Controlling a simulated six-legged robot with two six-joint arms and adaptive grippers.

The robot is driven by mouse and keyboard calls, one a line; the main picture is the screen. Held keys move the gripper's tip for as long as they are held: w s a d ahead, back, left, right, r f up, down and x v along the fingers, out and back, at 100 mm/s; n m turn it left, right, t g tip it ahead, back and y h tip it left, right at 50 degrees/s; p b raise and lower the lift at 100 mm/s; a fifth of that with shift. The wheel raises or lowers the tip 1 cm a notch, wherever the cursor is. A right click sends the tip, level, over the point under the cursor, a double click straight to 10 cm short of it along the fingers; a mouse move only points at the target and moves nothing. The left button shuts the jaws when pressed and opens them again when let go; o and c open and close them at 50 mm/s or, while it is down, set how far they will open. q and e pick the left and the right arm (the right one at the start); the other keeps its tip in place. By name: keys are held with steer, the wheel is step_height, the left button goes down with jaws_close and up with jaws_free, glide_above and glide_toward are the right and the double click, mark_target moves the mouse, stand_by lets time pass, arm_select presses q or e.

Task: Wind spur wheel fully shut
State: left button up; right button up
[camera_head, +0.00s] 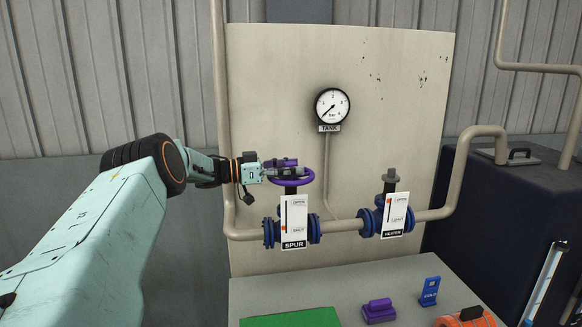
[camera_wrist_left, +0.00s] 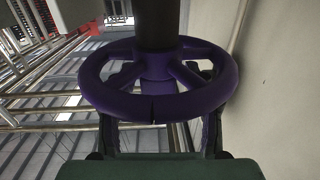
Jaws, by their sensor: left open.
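The spur wheel (camera_head: 303,181) is a purple handwheel on the blue spur valve (camera_head: 269,232). It fills the middle of the left wrist view (camera_wrist_left: 155,107), with a dark stem through it. My left gripper (camera_head: 291,171) is at the wheel from the left. Its fingers are open and reach along both sides of the wheel's rim in the wrist view; I cannot tell whether they touch it. My right gripper is not in view.
A HEATER valve (camera_head: 370,222) with a bare stem sits to the right on the same pipe. A TANK gauge (camera_head: 332,106) is on the pale panel (camera_head: 400,90) behind. Below, a bench (camera_head: 350,290) holds a green item, a purple block (camera_head: 378,311) and a blue tag (camera_head: 430,291).

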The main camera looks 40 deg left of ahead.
arm_select(q)
steer(key=v, duration=1.2)
steer(key=shift+s+r, duration=0.1)
steer(key=shift+r, duration=0.05)
